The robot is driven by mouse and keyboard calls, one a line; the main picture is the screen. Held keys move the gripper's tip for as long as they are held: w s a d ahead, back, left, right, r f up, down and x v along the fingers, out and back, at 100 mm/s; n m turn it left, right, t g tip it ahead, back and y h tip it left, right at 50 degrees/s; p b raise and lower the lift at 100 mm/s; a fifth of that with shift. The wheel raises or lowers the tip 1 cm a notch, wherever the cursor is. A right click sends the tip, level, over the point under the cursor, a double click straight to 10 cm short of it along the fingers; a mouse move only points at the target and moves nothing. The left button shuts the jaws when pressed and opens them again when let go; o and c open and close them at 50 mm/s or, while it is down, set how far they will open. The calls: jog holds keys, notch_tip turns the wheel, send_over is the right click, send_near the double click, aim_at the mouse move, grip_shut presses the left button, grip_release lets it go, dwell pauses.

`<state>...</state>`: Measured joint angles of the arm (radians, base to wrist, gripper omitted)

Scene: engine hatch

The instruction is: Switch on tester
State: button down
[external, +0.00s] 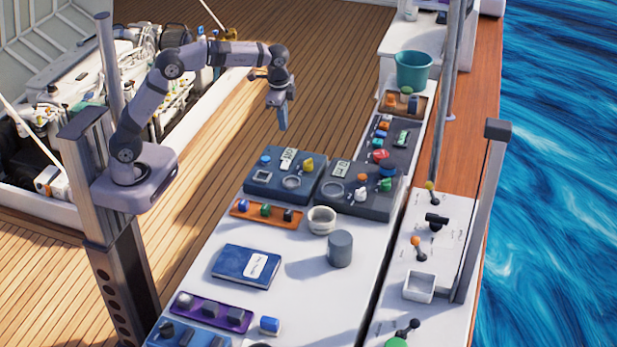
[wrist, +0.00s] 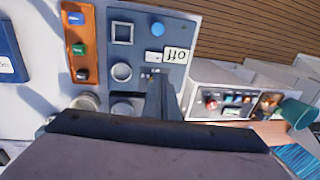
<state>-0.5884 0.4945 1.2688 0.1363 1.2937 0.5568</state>
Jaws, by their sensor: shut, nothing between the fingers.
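A blue-grey device box (external: 277,192) stands at the far end of the white bench. It carries a blue button (external: 265,160), a small display (external: 288,156), a yellow knob (external: 307,164) and a ring (external: 291,182). In the wrist view its display (wrist: 175,55) reads "Off", upside down, near the blue button (wrist: 157,29); the yellow knob is hidden there. No name on the box is legible, so I cannot tell for certain that it is the tester. My gripper (external: 283,126) is shut and empty, pointing down above the far side of the box, apart from it.
A second dark device box (external: 352,207) stands close on the right. An orange tray (external: 240,209) with small blocks, a white bowl (external: 322,220), a grey cylinder (external: 340,249) and a blue book (external: 246,266) lie nearer. A teal bucket (external: 413,71) stands at the back right.

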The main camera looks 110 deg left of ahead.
aim_at(287, 160)
jog(key=shift+f, duration=0.1)
jog(key=f+p, duration=0.1)
jog(key=f, duration=0.3)
jog(key=a+f+p, duration=0.1)
jog(key=f, duration=0.3)
jog(key=a+f+p, duration=0.1)
jog(key=f+p, duration=0.1)
jog(key=f, duration=0.3)
jog(key=shift+f, duration=0.3)
jog(key=shift+a+f, duration=0.15)
jog(key=shift+f, duration=0.2)
jog(key=shift+s, duration=0.1)
jog(key=shift+d, duration=0.25)
jog(key=shift+d+r, duration=0.15)
jog(key=shift+d, duration=0.45)
